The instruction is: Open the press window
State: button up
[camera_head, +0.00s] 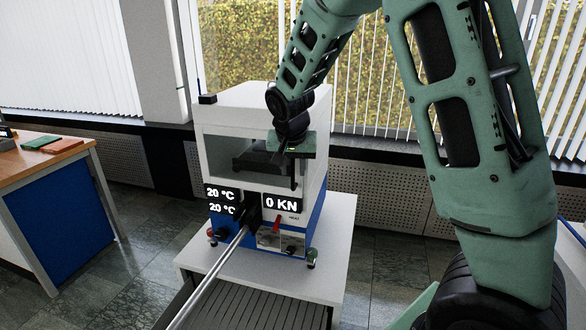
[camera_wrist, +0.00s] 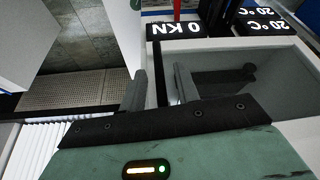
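The press (camera_head: 314,200) is a white and blue box on a white table, with a wide front window opening (camera_head: 215,150). A dark platen (camera_head: 262,162) shows inside it. I cannot tell whether a clear pane covers the opening. My gripper (camera_head: 294,180) is at the right side of the press front, its fingers pointing down. I see no contact with the strip. The window opening (camera_wrist: 235,56) also shows there.
Displays reading 20 °C (camera_head: 221,193) and 0 KN (camera_head: 283,204) sit below the window. A long metal lever (camera_head: 213,272) sticks out toward me. A wooden-topped bench (camera_head: 60,155) stands at the left. Tiled floor (camera_head: 120,270) is free between bench and press.

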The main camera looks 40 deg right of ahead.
jog(key=shift+x, duration=1.1)
grip_shut()
jog(key=shift+a, duration=0.1)
